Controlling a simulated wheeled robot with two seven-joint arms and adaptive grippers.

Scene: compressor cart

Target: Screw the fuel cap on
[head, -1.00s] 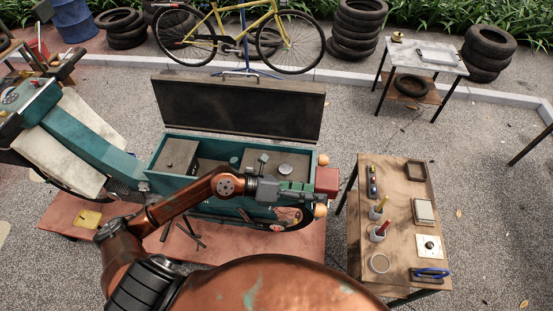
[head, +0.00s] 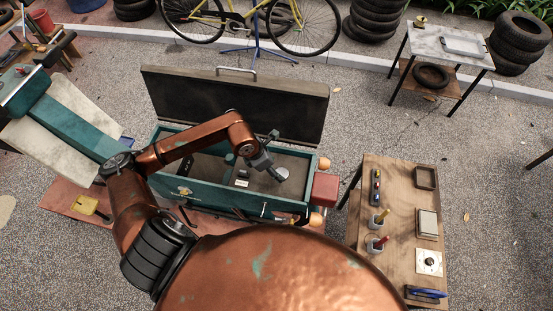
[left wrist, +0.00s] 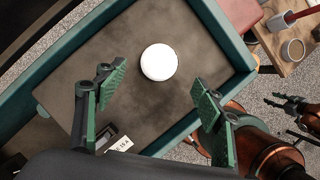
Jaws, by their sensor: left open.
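A round pale disc, which looks like the fuel cap (head: 281,174), is within the teal cart (head: 213,199), toward its right end. In the left wrist view the cap (left wrist: 158,62) shows bright white from above, against a brown surface. I cannot tell whether it lies loose or sits on a neck. My left gripper (head: 271,166) is over the cart close to the cap. In the left wrist view the left gripper (left wrist: 157,88) is open, its green-padded fingers apart and nothing between them. A dark jaw-like part (left wrist: 288,103) at the right may be my right gripper.
The cart's dark lid (head: 240,105) stands open behind. A red block (head: 325,189) sits at the cart's right end. A wooden table (head: 398,208) with cups and small items stands to the right, with a gap of bare ground between.

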